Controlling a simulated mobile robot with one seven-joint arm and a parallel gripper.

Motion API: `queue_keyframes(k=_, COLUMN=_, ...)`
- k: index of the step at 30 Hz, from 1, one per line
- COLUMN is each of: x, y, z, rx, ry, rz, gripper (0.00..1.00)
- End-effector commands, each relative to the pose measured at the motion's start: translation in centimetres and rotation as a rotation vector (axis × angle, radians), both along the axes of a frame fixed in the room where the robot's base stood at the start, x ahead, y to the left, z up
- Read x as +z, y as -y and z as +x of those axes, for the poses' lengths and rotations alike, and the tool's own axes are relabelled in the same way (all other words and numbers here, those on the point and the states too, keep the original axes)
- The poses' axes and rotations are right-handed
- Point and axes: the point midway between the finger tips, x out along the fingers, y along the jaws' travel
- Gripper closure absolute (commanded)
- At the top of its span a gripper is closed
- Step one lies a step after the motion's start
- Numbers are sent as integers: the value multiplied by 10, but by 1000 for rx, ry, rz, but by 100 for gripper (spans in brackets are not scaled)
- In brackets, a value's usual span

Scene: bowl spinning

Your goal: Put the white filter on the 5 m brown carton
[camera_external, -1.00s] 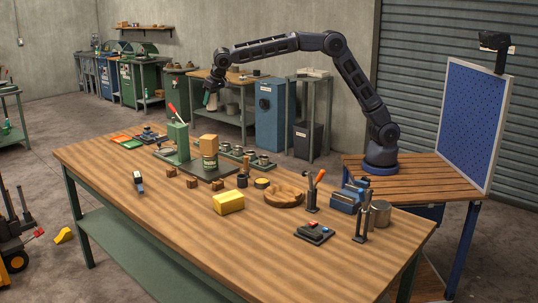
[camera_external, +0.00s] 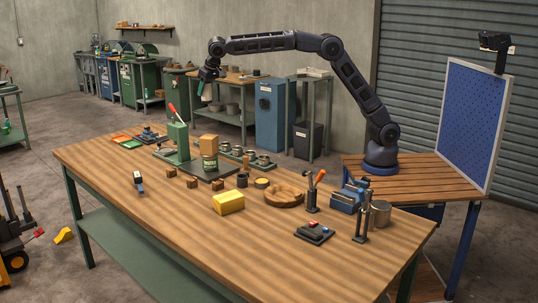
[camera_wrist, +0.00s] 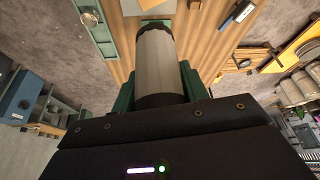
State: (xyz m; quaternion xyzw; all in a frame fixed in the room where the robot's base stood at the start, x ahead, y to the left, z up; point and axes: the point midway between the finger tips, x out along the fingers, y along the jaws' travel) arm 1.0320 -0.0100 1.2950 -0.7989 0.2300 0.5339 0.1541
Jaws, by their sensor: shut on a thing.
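My gripper (camera_external: 204,90) is high above the far left part of the workbench. In the wrist view its green fingers (camera_wrist: 158,88) are shut on the white filter (camera_wrist: 157,62), a pale cylinder with dark ends. The filter points away from the wrist camera and is clear of the table.
The wooden workbench (camera_external: 150,215) also holds a green press (camera_external: 177,142), several small brown blocks, a yellow box (camera_external: 228,203), a wooden bowl (camera_external: 284,197) and a blue vise (camera_external: 349,197). Its front left is mostly clear.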

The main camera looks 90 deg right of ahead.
Motion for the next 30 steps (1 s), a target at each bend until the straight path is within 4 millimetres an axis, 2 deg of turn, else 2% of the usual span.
queue_keyframes(k=1, x=-12, y=0, z=-1, rx=0, ry=-4, rz=0, gripper=84)
queue_keyframes(k=9, x=-71, y=0, z=0, rx=0, ry=-3, rz=-1, gripper=84)
queue_keyframes(k=15, x=-107, y=0, z=0, rx=1, ry=-2, rz=-1, gripper=84)
queue_keyframes(k=25, x=-129, y=0, z=0, rx=0, ry=0, rz=-1, gripper=84)
queue_keyframes(k=30, x=-153, y=0, z=0, rx=1, ry=-2, rz=-2, gripper=84)
